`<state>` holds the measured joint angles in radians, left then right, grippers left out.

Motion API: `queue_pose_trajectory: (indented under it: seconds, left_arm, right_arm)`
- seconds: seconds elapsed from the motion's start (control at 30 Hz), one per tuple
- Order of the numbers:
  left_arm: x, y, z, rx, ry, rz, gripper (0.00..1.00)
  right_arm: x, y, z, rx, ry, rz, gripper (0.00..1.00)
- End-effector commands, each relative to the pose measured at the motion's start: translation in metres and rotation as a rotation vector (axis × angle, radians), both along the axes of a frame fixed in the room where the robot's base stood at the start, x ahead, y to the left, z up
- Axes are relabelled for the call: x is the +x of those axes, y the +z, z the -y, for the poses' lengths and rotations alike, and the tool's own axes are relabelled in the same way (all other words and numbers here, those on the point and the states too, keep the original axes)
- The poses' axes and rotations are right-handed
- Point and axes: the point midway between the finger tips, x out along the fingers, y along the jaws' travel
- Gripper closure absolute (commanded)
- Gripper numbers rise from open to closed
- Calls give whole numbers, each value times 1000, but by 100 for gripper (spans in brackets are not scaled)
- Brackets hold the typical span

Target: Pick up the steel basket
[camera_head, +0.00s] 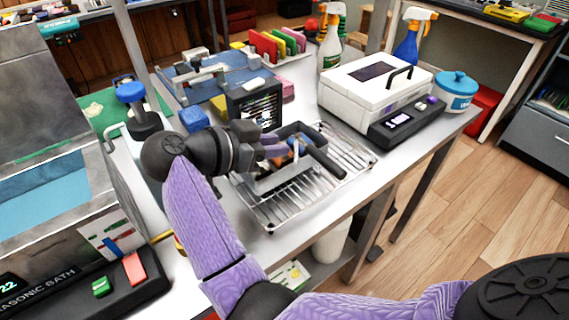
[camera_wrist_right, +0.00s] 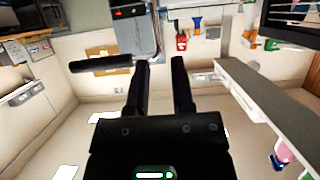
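The steel basket (camera_head: 262,184) looks like a grey tray-like frame with a dark bar handle (camera_head: 326,162). It rests on a wire rack, partly hidden behind my right wrist and gripper. My right gripper (camera_head: 278,143) reaches in from the left, over the basket's far side. In the right wrist view the two dark fingers (camera_wrist_right: 160,65) stand apart with nothing clearly between them. A dark bar (camera_wrist_right: 100,63) and a grey body, probably the basket, show beside the left-hand finger. Contact is not clear. My left gripper is out of view.
The wire rack (camera_head: 345,143) lies near the bench's front edge. A white lidded box (camera_head: 350,90) and a blue-lidded tub (camera_head: 456,92) stand to the right. The ultrasonic bath (camera_head: 60,190) is at the left. Spray bottles (camera_head: 331,45) stand behind.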

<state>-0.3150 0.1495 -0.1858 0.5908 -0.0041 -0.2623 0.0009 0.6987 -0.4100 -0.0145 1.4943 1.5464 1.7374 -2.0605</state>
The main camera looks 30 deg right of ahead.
Motion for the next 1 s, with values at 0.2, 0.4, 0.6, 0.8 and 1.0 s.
queue_pose_trajectory:
  seconds: [0.2, 0.4, 0.6, 0.8, 1.0]
  left_arm:
    - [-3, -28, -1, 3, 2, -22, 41]
    - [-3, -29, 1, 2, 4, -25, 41]
    - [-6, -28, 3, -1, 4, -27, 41]
    - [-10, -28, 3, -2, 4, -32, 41]
    - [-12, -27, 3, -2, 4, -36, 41]
  right_arm:
    - [-1, -26, 38, -1, -3, -2, 71]
    - [0, -25, 51, -1, 0, -1, 71]
    - [0, -24, 50, -1, 1, 0, 88]
    - [0, -24, 50, 0, 0, -1, 100]
    - [0, -24, 50, 0, 0, -1, 100]
